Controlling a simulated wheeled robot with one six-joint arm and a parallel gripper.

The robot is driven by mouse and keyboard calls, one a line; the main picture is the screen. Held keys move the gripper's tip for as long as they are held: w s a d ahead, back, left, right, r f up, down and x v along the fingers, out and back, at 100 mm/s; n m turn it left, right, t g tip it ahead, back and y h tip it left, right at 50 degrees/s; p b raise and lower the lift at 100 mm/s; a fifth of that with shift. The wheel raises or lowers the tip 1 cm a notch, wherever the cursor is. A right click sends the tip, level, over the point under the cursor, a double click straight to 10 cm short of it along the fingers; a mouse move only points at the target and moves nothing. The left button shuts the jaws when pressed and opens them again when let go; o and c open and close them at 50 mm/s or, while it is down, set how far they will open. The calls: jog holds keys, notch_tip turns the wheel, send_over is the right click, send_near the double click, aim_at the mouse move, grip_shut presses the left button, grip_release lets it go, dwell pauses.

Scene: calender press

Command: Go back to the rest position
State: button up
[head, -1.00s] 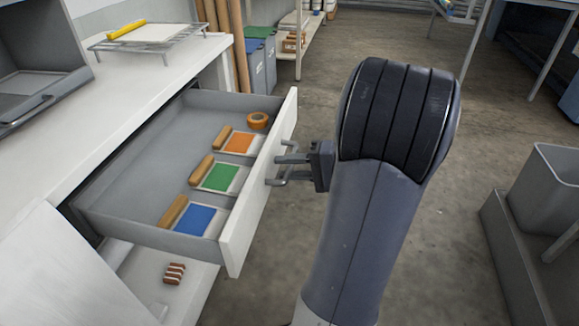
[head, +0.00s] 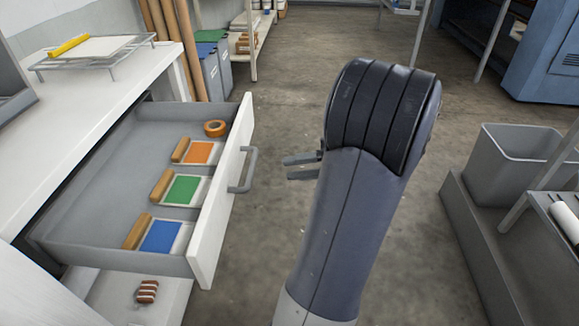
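My gripper (head: 287,167) shows in the head view to the left of my arm. Its two fingers are apart, with nothing seen between them, and its base is hidden behind the arm. The open drawer (head: 219,215) stands to the left, pulled well out of the white counter. Its grey handle (head: 246,170) is on the front panel. The fingertips point toward the handle with a clear gap between.
In the drawer lie an orange tape roll (head: 215,128) and orange (head: 199,152), green (head: 182,189) and blue (head: 161,236) pieces with wooden handles. A grey bin (head: 513,165) stands on the right. Open floor (head: 290,70) lies beyond my arm.

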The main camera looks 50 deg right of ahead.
aim_at(250, 170)
jog(key=b+x, duration=0.1)
jog(key=x, duration=1)
jog(key=shift+w+a+r+b, duration=0.1)
jog(key=shift+w+b, duration=0.05)
jog(key=shift+b, duration=0.15)
